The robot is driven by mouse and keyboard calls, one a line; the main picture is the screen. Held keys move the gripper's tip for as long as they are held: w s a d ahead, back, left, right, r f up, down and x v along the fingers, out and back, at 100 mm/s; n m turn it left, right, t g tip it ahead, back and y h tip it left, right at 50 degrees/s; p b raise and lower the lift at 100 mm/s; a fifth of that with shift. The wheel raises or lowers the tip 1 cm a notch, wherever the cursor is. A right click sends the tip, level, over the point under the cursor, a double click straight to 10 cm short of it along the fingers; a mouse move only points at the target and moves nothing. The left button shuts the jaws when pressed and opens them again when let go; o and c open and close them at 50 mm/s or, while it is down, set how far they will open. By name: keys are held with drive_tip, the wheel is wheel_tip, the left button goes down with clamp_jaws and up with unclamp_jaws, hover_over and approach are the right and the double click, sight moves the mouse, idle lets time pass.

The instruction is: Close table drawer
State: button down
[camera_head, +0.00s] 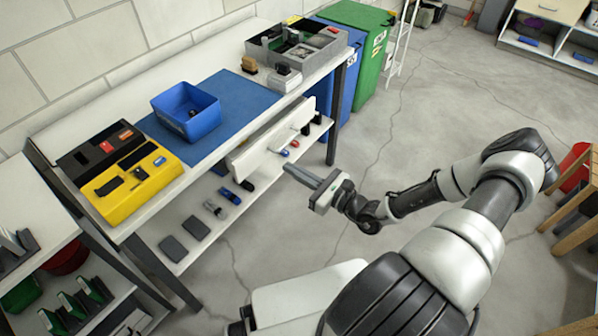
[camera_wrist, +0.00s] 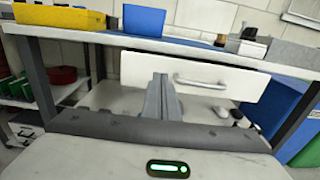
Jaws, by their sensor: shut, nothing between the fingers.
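The table drawer has a plain white front (camera_head: 262,148) under the worktop's front edge. It appears to stand out a little from the table; how far is hard to tell. In the wrist view the drawer front (camera_wrist: 222,82) fills the middle, with a metal bar handle (camera_wrist: 200,83) and a dark gap above it. My gripper (camera_head: 288,168) is shut and empty, its fingers pointing at the drawer front from just outside. In the wrist view the fingers (camera_wrist: 162,82) overlap the front's left part, left of the handle. Contact cannot be told.
The white worktop (camera_head: 215,62) carries a blue bin (camera_head: 187,122), a yellow organizer (camera_head: 118,197) and a grey tray (camera_head: 330,52). Small items lie on the lower shelf (camera_head: 165,222). Blue and green wheeled bins (camera_head: 372,62) stand right of the table. The floor beside the table is open.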

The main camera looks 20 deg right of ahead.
sight(257, 149)
drive_tip(key=b+x, duration=0.2)
drive_tip(key=x, duration=0.7)
drive_tip(key=shift+w+a+f, duration=0.1)
drive_tip(key=shift+w+f, duration=0.05)
drive_tip(key=shift+w+a, duration=0.25)
drive_tip(key=shift+w, duration=0.1)
drive_tip(key=p+x, duration=0.1)
drive_tip(key=x, duration=0.3)
drive_tip(key=shift+w+a, duration=0.25)
drive_tip(key=shift+w, duration=0.05)
drive_tip(key=shift+r, duration=0.25)
drive_tip(key=shift+w, duration=0.1)
